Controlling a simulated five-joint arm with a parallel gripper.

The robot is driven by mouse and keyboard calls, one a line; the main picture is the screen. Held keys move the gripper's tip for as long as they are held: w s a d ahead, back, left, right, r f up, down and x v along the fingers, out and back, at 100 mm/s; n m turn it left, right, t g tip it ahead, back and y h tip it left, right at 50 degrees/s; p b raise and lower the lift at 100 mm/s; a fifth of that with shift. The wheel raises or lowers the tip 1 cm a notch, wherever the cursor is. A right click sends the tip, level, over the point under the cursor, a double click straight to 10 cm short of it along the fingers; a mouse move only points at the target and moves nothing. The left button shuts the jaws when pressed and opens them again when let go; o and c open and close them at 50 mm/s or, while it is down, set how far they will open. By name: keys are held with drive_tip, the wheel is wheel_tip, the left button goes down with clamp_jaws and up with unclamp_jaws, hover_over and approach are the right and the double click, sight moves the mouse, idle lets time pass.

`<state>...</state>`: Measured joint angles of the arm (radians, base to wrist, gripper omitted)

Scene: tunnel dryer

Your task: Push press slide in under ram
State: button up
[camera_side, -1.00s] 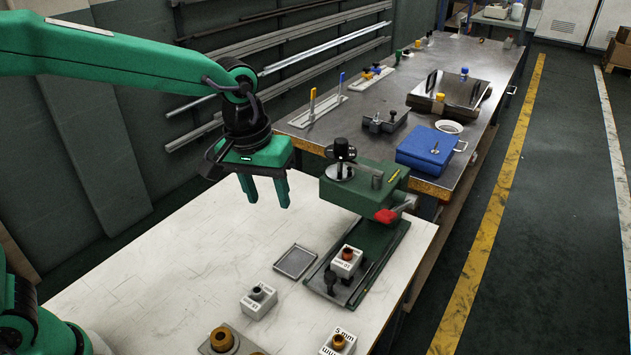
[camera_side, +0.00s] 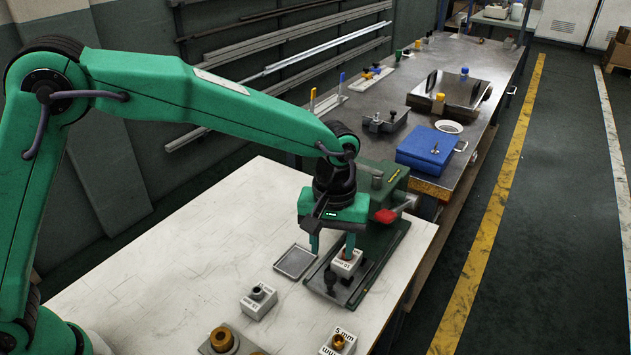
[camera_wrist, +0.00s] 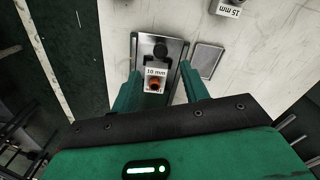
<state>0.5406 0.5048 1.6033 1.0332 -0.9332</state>
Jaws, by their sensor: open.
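The green press (camera_side: 388,180), with its red lever (camera_side: 385,215), stands at the far right of the white table; its ram is hidden behind my gripper. The press slide (camera_side: 343,291), with a black knob (camera_side: 331,280), is out in front of the press on the dark base. A white 10 mm block (camera_side: 345,264) with a copper-coloured bush stands on the slide. My gripper (camera_side: 332,250) is open and points down above the block. In the wrist view the block (camera_wrist: 156,73) and knob (camera_wrist: 161,50) show between the spread fingers. I cannot tell whether a finger touches the block.
A shallow grey tray (camera_side: 295,262) lies left of the slide. Other labelled blocks (camera_side: 259,301) (camera_side: 338,342) stand nearer the front. A blue box (camera_side: 427,150) sits on the metal bench behind. The table's left middle is clear.

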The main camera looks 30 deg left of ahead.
sight(331, 275)
drive_tip(key=shift+f, duration=3.85)
clamp_jaws()
